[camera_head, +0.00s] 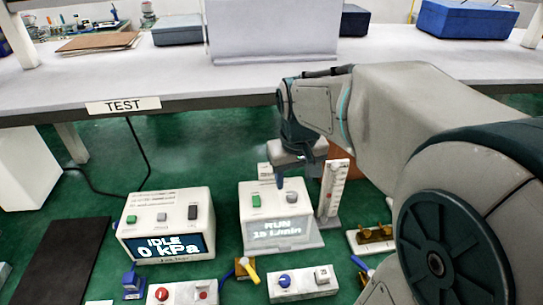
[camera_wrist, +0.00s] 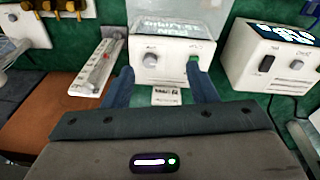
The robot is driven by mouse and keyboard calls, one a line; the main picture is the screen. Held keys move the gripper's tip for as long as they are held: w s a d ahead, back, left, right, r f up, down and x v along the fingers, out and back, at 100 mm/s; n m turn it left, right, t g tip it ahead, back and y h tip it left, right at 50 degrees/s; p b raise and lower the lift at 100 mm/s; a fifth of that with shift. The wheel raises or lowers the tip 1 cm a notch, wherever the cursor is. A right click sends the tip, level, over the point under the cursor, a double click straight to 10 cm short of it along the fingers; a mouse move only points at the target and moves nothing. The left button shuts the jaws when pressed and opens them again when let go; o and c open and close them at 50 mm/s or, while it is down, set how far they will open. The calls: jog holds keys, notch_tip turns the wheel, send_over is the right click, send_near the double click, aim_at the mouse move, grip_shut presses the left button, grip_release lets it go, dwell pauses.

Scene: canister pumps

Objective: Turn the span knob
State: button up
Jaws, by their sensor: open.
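My gripper (camera_head: 281,181) is open and empty, above the back of the white pump box (camera_head: 280,235) whose display reads RUN. That box has a green button (camera_head: 256,201) and a grey round knob (camera_head: 292,198) on top. In the wrist view my gripper (camera_wrist: 160,72) has its fingers apart, pointing at this box; the grey knob (camera_wrist: 150,60) lies between the finger lines and the green button (camera_wrist: 194,62) is by the right fingertip. The white box reading IDLE 0 kPa (camera_head: 140,222) carries another grey knob (camera_head: 161,217). The knob labels are too small to read, so I cannot tell which is span.
A flow-tube stand (camera_head: 333,190) stands close right of the RUN box. Small control boxes with a blue knob (camera_head: 285,281) and a red knob (camera_head: 162,294) sit in front. A brass-fitted block (camera_head: 373,235) is at right. The TEST shelf (camera_head: 60,85) spans behind.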

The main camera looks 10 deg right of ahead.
jog(key=g, duration=0.2)
send_near(292, 195)
jog(key=f+p, duration=0.1)
jog(key=f, duration=0.3)
jog(key=f+p, duration=0.2)
jog(key=f, duration=0.2)
jog(key=shift+d+f, duration=0.2)
jog(key=shift+f, duration=0.1)
jog(key=c, duration=1)
